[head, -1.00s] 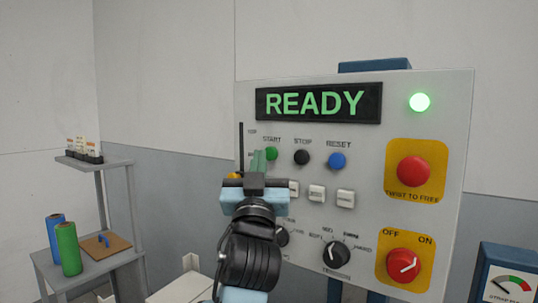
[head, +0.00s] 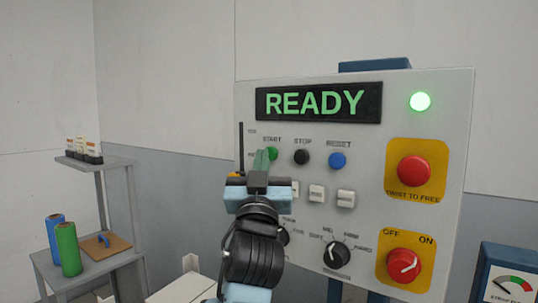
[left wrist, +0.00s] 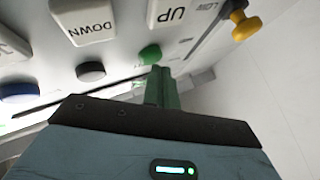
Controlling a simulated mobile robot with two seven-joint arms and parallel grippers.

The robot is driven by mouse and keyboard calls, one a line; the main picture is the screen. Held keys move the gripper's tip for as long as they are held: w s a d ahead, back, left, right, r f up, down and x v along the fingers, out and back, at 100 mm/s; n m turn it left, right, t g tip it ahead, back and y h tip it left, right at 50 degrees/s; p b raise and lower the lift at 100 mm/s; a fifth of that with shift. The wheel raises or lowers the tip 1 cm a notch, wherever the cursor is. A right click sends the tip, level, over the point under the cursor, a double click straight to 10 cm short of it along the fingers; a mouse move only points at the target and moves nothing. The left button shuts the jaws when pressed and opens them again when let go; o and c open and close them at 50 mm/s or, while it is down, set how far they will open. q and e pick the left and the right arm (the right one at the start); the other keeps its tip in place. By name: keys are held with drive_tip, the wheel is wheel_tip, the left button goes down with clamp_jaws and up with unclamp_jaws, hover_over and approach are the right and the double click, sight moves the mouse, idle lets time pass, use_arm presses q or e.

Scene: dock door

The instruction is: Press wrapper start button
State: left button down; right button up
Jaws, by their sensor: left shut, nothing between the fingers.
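The green START button (head: 271,154) is on the upper left of the grey control panel (head: 440,110), under the START label. It also shows in the left wrist view (left wrist: 150,54). My left gripper (head: 260,160) is shut and empty, with its green fingers pointing at the panel. The fingertips are close to the START button and overlap its left edge in the head view. In the left wrist view the fingertips (left wrist: 158,72) appear just below the button; I cannot tell whether they touch it. The display (head: 318,103) reads READY. My right gripper is not in view.
The black STOP button (head: 302,157) and blue RESET button (head: 338,160) sit right of START. White rocker switches (head: 316,193) and a yellow-tipped lever (left wrist: 244,25) are near my gripper. Red emergency button (head: 414,170) and red OFF/ON switch (head: 404,264) are at right. A shelf (head: 125,160) stands left.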

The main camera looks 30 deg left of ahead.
use_arm(q)
drive_tip(key=shift+w, duration=0.45)
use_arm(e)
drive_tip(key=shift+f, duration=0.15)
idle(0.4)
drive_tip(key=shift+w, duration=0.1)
use_arm(q)
drive_tip(key=shift+s, duration=0.9)
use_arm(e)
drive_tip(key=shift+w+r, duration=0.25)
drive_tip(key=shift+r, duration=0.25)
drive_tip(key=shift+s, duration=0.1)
use_arm(q)
drive_tip(key=shift+p, duration=0.3)
